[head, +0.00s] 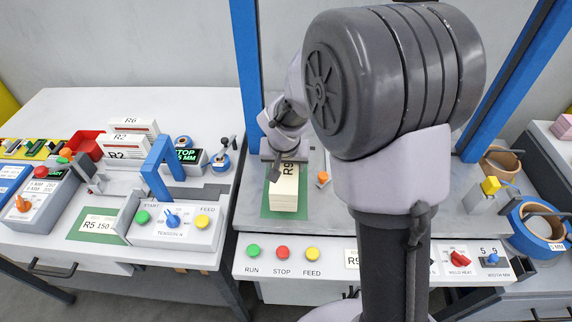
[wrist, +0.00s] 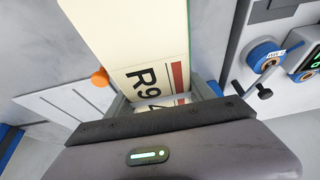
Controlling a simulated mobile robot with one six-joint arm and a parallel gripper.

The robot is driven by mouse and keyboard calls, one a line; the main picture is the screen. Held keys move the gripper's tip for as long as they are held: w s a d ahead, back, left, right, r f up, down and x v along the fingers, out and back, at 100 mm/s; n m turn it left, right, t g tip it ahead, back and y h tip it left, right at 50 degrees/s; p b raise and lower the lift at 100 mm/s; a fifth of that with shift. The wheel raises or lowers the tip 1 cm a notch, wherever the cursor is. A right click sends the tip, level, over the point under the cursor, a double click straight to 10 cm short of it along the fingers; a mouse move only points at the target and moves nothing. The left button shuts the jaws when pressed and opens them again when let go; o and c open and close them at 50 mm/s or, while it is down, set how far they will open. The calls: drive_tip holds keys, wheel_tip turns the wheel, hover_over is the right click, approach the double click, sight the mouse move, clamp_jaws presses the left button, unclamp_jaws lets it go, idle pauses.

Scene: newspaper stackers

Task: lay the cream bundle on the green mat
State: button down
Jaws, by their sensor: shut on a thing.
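The cream bundle (head: 284,188) is a pale stack marked R9. My gripper (head: 286,160) is shut on its far end in the head view. In the wrist view the bundle (wrist: 130,38) runs out from between my gripper's jaws (wrist: 165,97), with its R9 label and a red-brown stripe showing. A green mat (head: 270,208) shows around and under the bundle on the middle bench in the head view. I cannot tell whether the bundle touches it. Another green patch (head: 80,232) lies on the left bench, with a label R5 150 on it.
An orange knob (head: 323,177) stands close right of the bundle. A blue post (head: 245,60) rises behind it at left. White bundles marked R6 and R2 (head: 124,147) and a blue arch (head: 162,165) are on the left bench. Blue tape rolls (head: 535,225) lie at right.

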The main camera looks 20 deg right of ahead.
drive_tip(key=shift+f+b, duration=0.95)
drive_tip(key=shift+f, duration=0.3)
drive_tip(key=shift+f+b, duration=0.6)
drive_tip(key=shift+b, duration=0.05)
drive_tip(key=shift+c, duration=1.4)
unclamp_jaws()
